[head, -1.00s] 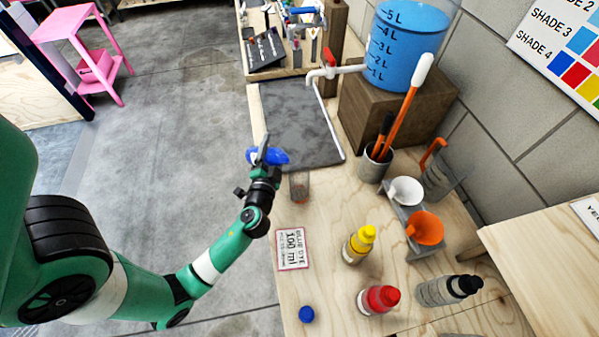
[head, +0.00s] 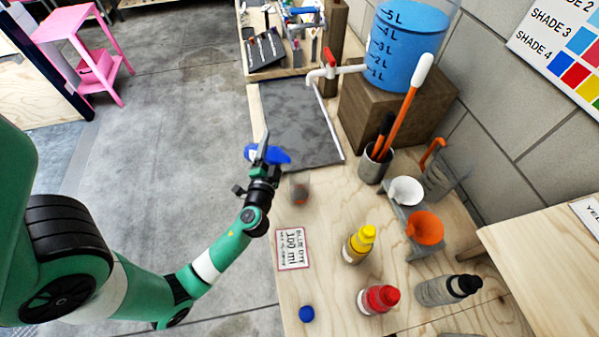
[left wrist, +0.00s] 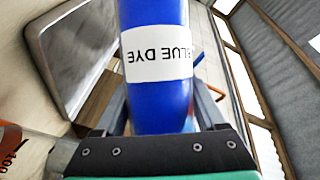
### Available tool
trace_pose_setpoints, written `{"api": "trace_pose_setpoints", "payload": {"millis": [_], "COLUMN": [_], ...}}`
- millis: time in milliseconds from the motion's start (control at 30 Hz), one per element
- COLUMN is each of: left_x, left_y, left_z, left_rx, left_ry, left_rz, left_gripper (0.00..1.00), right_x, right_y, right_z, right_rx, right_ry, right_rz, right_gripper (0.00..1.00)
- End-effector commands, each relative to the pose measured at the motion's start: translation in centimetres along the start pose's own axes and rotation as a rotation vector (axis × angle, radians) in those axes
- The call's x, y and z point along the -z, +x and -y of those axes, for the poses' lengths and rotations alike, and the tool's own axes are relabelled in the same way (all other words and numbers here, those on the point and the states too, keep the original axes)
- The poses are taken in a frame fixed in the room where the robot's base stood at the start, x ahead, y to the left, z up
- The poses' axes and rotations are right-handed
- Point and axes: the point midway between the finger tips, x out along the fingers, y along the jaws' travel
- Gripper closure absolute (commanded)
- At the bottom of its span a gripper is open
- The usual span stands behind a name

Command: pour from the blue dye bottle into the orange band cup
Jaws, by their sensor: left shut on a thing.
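My left gripper (head: 263,158) is shut on the blue dye bottle (head: 281,157), which lies tipped close to sideways above the bench's left edge. In the left wrist view the blue dye bottle (left wrist: 155,100) fills the middle between the fingers, its white label reading upside down. The orange band cup (head: 300,188) is a small clear cup on the bench, just right of and below the gripper. Part of its orange band (left wrist: 9,148) shows at the left wrist view's left edge. I cannot make out any stream of dye. My right gripper is out of view.
A card reading blue dye 100 ml (head: 291,249) and a blue cap (head: 306,314) lie nearer. Yellow (head: 360,245), red (head: 378,300) and black-capped (head: 447,290) bottles stand right. A grey tray (head: 300,120) and tap (head: 331,70) are behind.

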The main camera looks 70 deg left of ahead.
Motion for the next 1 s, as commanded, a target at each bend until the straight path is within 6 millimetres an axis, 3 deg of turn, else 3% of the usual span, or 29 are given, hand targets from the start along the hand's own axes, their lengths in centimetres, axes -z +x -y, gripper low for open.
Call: {"api": "trace_pose_setpoints", "payload": {"millis": [1000], "left_x": [-0.03], "left_y": [0.07], "left_z": [0.18], "left_rx": [0.032], "left_ry": [0.074], "left_rz": [-0.019], "left_gripper": [1.00], "right_x": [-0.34], "right_y": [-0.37], "right_z": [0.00], "right_rx": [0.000], "right_ry": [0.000], "right_rz": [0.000], "right_gripper": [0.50]}}
